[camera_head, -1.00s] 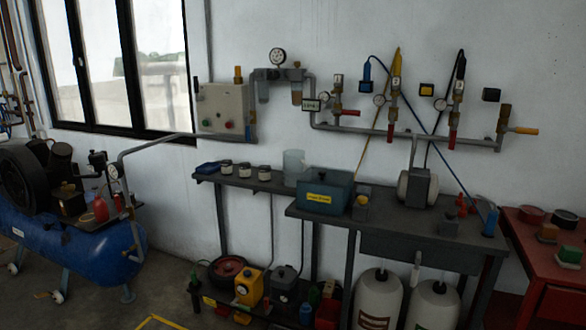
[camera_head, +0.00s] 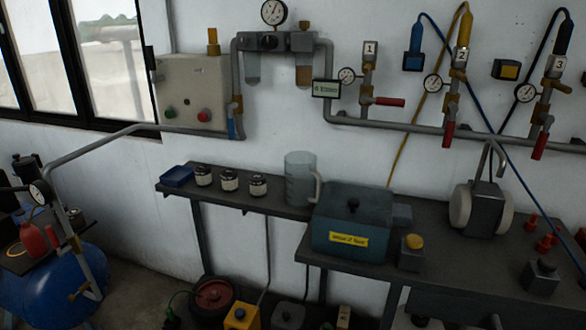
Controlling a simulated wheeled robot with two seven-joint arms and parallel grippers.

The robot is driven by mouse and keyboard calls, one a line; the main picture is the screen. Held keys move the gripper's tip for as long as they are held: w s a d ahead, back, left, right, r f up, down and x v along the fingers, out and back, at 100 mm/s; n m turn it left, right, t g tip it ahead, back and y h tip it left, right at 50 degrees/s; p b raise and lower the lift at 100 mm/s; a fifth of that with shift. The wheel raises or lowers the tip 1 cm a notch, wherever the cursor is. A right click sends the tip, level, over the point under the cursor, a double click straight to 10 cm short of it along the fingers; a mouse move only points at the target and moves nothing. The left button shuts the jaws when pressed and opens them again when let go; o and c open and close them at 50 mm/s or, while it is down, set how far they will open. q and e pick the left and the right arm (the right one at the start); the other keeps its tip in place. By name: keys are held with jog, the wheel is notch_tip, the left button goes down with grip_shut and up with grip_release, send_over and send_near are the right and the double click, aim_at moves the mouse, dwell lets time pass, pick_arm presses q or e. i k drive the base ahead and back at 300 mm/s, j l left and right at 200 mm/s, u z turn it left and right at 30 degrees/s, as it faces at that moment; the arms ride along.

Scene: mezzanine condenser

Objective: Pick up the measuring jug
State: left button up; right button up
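The measuring jug (camera_head: 299,180) is a clear, pale translucent cylinder with a handle on its right side. It stands upright at the right end of the narrow dark shelf (camera_head: 239,199), against the white wall. The grey-blue box (camera_head: 338,216) with a yellow label stands close to its right and in front, near the handle. Whether jug and box touch I cannot tell. Neither of my grippers is in view.
Three small dark jars with pale labels (camera_head: 229,181) and a blue tray (camera_head: 177,176) stand left of the jug. A grey workbench (camera_head: 455,262) with a grinder (camera_head: 481,207) is on the right. Pipes and gauges run along the wall above. A blue compressor tank (camera_head: 50,285) is at left.

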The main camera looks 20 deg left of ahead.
aim_at(300, 173)
jog(key=i+j, duration=0.85)
